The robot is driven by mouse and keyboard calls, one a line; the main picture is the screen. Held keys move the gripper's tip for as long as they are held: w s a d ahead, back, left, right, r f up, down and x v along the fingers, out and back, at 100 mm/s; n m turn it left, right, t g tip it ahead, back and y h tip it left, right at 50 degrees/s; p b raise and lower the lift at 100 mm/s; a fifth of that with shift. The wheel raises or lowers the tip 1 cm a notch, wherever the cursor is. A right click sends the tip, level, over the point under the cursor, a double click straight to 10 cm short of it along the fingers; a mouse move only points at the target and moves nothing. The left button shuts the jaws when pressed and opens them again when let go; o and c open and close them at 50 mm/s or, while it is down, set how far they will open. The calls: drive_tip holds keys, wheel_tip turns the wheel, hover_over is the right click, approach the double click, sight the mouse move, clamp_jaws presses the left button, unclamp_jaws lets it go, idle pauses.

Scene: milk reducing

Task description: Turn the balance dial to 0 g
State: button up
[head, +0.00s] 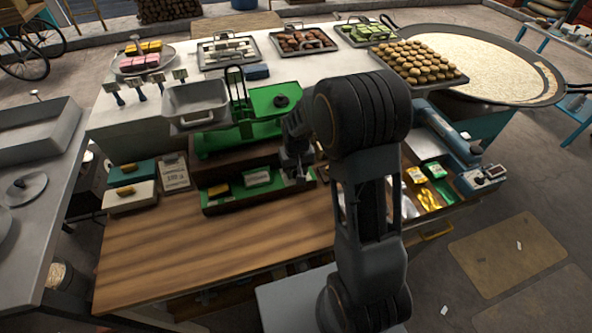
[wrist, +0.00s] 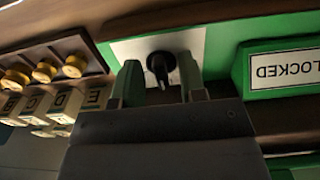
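The balance dial shows in the wrist view as a black knob (wrist: 160,64) on a white plate (wrist: 198,42) set in a green panel. My gripper (wrist: 160,76) is open, with one greenish finger on each side of the knob and a visible gap to each. I cannot tell how deep the fingers reach around it. No scale marks or reading are legible. In the head view the green balance (head: 222,143) stands on the counter, and my gripper (head: 298,176) is low in front of it. My arm hides the dial there.
In the wrist view, a "LOCKED" sign (wrist: 285,70) is at the right, with brass knobs (wrist: 44,72) and lettered blocks (wrist: 62,103) at the left. In the head view, a grey pan (head: 195,101) sits left of the balance. The wooden counter front (head: 200,240) is clear.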

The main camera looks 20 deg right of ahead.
clamp_jaws()
idle(0.3)
drive_tip(key=n+b, duration=0.1)
drive_tip(key=n, duration=0.1)
drive_tip(key=shift+d+n, duration=0.1)
drive_tip(key=shift+n, duration=0.3)
drive_tip(key=shift+w+d+n+b, duration=0.1)
drive_tip(key=shift+n+b, duration=0.65)
drive_tip(key=shift+n, duration=0.75)
drive_tip(key=shift+o, duration=0.2)
unclamp_jaws()
